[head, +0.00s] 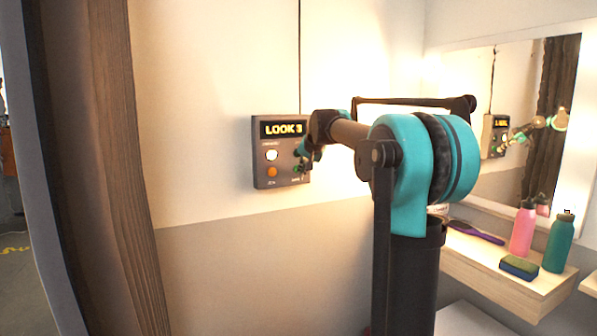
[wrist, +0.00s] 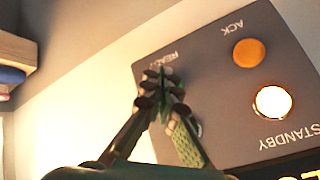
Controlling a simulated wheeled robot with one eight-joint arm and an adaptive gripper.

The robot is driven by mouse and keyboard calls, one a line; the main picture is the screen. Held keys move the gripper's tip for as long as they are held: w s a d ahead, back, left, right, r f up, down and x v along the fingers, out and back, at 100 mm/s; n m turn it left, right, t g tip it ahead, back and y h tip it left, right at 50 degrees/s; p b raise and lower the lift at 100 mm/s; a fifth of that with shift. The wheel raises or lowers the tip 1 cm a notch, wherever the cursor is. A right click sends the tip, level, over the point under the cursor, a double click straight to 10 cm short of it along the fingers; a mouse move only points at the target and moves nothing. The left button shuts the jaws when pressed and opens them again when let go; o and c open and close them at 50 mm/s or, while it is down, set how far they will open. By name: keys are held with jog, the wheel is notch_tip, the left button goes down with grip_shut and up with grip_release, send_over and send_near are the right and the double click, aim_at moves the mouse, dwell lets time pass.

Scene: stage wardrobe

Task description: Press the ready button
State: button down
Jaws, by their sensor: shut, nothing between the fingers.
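A dark grey wall panel (head: 262,181) carries a lit yellow "LOOK 3" display (head: 282,129). In the wrist view the panel (wrist: 215,100) appears upside down, with the label "READY", partly covered, near its upper left corner. My gripper (wrist: 165,82) is shut and empty, its fingertips in front of the panel just below that label. The ready button itself is hidden behind the fingers, and I cannot tell whether they touch it. In the head view my gripper (head: 302,164) is at the panel's right side.
The panel also has a glowing white standby button (wrist: 273,101) and an orange ack button (wrist: 249,52). At right, a shelf (head: 515,284) under a mirror holds a pink bottle (head: 523,232), a teal bottle (head: 559,245), a sponge (head: 519,267) and a purple brush (head: 474,232). A wooden post (head: 105,170) stands at left.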

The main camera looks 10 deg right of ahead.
jog(key=shift+s+d, duration=0.25)
jog(key=shift+s, duration=0.55)
jog(key=shift+s+d, duration=0.3)
jog(key=shift+s, duration=0.5)
jog(key=shift+s+d, duration=0.25)
jog(key=shift+s, duration=0.55)
jog(key=s+d+f+n+g+h, duration=0.1)
jog(key=s+f+n+g, duration=0.1)
jog(key=s+f, duration=1.7)
jog(key=s+d+f+n+g, duration=0.2)
jog(key=s+f+n, duration=0.1)
jog(key=s+f, duration=1.6)
jog(key=shift+s+d+f+h, duration=0.25)
jog(key=shift+s+h, duration=0.15)
jog(key=shift+s, duration=0.4)
